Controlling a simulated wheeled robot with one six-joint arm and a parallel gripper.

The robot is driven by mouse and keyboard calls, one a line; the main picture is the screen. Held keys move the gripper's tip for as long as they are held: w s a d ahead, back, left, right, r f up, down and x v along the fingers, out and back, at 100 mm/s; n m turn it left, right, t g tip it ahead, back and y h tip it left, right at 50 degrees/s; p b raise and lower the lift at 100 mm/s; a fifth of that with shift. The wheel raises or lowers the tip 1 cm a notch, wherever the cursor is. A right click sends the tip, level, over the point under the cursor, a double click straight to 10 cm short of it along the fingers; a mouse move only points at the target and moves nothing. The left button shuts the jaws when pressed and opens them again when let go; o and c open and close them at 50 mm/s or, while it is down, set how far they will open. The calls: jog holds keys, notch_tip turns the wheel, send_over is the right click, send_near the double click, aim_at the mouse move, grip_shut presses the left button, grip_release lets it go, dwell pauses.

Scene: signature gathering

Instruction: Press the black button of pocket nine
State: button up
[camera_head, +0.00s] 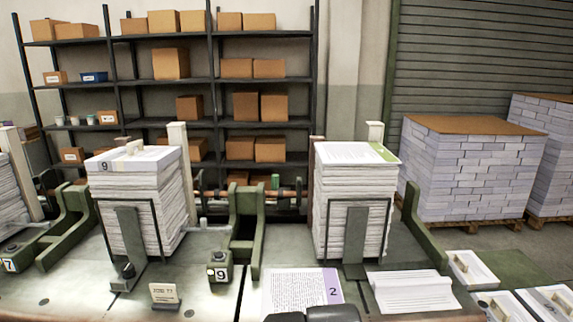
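A small dark green box with a white label reading 9 (219,273) stands on the grey table between the two paper stacks. A round black button (218,256) is on its top. Left of it, a tall paper stack (140,205) stands in a pocket, and its top sheet carries a 9. A dark round knob (128,270) sits by that stack's front plate. No gripper fingers show. Dark rounded shapes at the bottom edge may be part of my arm, but I cannot tell.
A second paper stack (352,200) stands to the right. A box labelled 7 (12,257) is at the far left. A small sign (164,294), a printed sheet marked 2 (300,290) and loose papers (412,292) lie in front. Green guides (246,225) rise behind the nine box.

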grip_shut()
dwell(1.4)
